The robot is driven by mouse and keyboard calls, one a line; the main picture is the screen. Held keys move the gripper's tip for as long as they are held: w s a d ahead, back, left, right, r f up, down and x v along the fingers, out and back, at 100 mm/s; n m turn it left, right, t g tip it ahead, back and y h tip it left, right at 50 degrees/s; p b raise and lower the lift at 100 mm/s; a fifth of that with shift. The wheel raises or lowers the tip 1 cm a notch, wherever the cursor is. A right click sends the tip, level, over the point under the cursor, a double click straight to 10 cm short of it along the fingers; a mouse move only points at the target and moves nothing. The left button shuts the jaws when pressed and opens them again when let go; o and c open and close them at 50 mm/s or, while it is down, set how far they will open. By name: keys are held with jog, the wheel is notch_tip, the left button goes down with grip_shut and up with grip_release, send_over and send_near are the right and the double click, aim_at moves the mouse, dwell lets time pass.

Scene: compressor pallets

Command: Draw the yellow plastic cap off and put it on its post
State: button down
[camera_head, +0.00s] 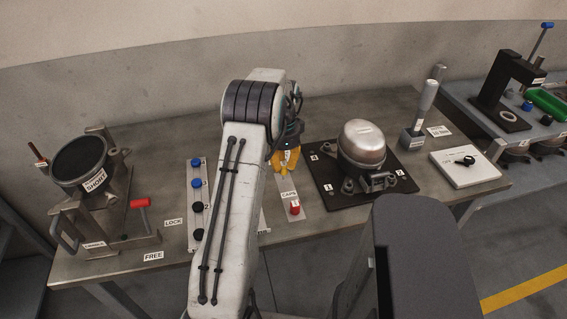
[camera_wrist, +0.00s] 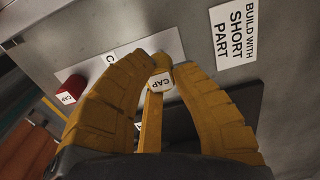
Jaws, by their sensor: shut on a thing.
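My gripper (camera_head: 285,165) has yellow fingers and shows beyond my arm in the head view. In the wrist view my gripper (camera_wrist: 160,70) is shut on the yellow cap (camera_wrist: 160,84), whose white CAP label faces the camera. The cap is over or at the pale caps strip (camera_wrist: 172,52); I cannot tell whether it touches a post there, as the fingers hide its underside. A red cap (camera_head: 295,208) stands at the near end of the strip (camera_head: 292,190). The compressor (camera_head: 362,147), a silver dome, sits on a dark pallet (camera_head: 332,193) right of my gripper.
Left of my arm are a strip with blue and black knobs (camera_head: 197,183), a SHORT canister (camera_head: 80,160) and a red-handled lever fixture (camera_head: 140,204). Right of the pallet are a grey upright tool (camera_head: 424,105) and a white plate (camera_head: 465,169). My arm hides the table middle.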

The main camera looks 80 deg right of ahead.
aim_at(283, 164)
jog(key=shift+f+b, duration=0.85)
jog(key=shift+f, duration=0.45)
jog(key=c, duration=1.1)
grip_release()
jog(key=shift+r, duration=0.1)
notch_tip(283, 164, up, 12)
jog(key=shift+f, duration=0.1)
